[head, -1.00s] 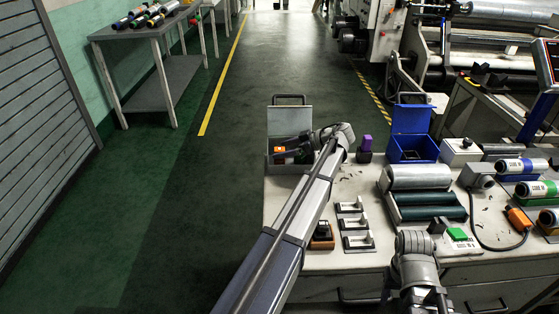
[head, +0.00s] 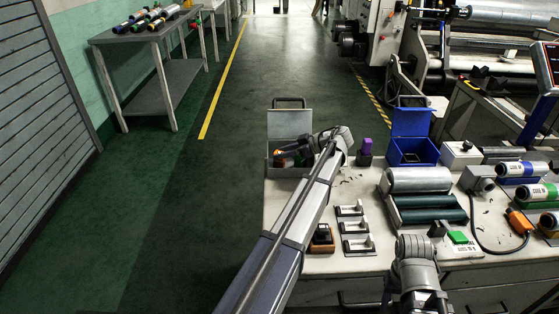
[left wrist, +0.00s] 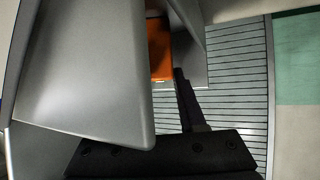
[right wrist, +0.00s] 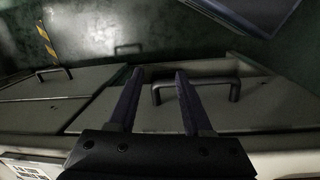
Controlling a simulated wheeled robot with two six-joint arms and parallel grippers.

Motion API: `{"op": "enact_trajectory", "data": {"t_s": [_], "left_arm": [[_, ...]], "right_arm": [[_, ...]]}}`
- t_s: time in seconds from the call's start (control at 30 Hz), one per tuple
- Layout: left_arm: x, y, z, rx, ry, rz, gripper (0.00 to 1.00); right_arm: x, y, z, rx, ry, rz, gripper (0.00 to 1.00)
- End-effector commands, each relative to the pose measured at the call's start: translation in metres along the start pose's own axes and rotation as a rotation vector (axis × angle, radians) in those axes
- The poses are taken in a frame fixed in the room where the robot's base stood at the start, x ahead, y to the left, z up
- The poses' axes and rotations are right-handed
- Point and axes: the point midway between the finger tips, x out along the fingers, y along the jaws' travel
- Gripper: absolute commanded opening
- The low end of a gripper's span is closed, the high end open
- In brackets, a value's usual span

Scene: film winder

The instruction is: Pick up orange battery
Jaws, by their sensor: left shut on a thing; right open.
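The orange battery (left wrist: 159,48) shows in the left wrist view, partly hidden by a large grey panel of the box. My left gripper (head: 284,158) is shut on it at the open grey box (head: 289,124) on the table's far left corner. In the head view only a dim patch of orange shows at the fingertips, low in the box opening. One dark finger shows beside the battery in the left wrist view; the other is hidden. My right gripper (right wrist: 153,75) is open and empty, above the drawer fronts at the table's front side.
An open blue box (head: 412,148) and a purple item (head: 366,147) stand right of the grey box. Rollers (head: 420,180), small grey holders (head: 355,226) and an orange device (head: 519,221) with a cable occupy the table. The floor to the left is clear.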

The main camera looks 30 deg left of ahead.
Motion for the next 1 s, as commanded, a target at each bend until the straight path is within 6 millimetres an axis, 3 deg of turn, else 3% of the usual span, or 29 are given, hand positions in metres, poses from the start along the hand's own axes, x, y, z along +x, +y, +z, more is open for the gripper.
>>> {"op": "enact_trajectory", "data": {"t_s": [0.63, 1.0], "left_arm": [[-0.003, 0.0, -0.005, 0.0, 0.0, 0.0, 0.0], [-0.024, 0.0, -0.044, 0.0, 0.0, 0.0, 0.0]], "right_arm": [[-0.006, 0.0, 0.0, 0.0, 0.0, -0.001, 0.5], [-0.05, 0.004, 0.003, 0.002, 0.0, -0.006, 0.5]]}}
